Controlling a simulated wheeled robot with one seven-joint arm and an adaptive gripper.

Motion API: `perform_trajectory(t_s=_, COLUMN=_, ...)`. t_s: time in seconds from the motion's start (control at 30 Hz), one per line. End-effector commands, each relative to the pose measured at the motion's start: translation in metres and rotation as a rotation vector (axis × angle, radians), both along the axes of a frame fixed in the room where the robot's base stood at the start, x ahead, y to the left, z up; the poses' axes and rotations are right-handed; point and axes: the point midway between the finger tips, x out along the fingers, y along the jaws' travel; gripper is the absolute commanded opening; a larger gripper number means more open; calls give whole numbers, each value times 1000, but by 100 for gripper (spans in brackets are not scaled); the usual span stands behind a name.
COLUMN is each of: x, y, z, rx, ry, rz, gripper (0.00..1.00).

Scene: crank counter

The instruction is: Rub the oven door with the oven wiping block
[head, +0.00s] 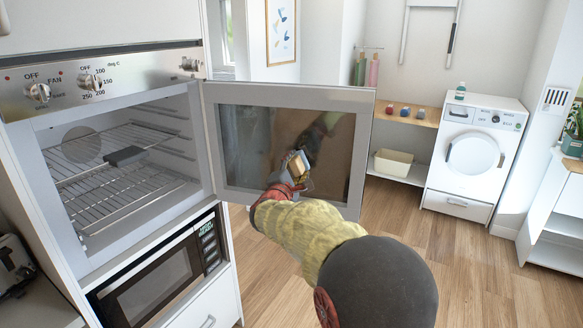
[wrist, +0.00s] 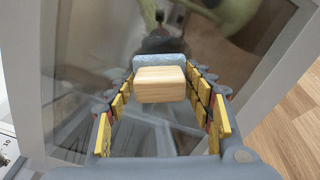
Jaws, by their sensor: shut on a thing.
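The oven door (head: 228,97) stands wide open on its right-hand side hinge line, its dark glass facing me. My gripper (head: 294,168) is in front of the glass near the door's middle. In the wrist view my gripper (wrist: 160,88) is shut on the oven wiping block (wrist: 160,84), a wooden block with a pale blue pad on its far side. The pad faces the oven door's glass (wrist: 85,50). I cannot tell for sure whether the pad touches the glass. In the head view the block (head: 297,164) is partly hidden by the fingers.
The open oven (head: 120,170) has wire racks with a dark item (head: 124,156) on one. A microwave (head: 160,285) is below it. A washing machine (head: 475,155) and a wooden shelf (head: 418,119) stand at the back right. The wooden floor right of the door is clear.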

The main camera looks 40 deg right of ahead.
Motion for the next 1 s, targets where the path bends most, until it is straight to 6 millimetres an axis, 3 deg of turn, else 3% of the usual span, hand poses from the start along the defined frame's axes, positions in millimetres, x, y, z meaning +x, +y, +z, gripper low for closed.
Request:
perform_trajectory(t_s=0.23, x=-15, y=-14, z=1, rx=0, ry=0, rz=-3, gripper=32)
perform_trajectory(t_s=1.0, x=-45, y=-35, z=-1, rx=0, ry=-1, rz=-4, gripper=32)
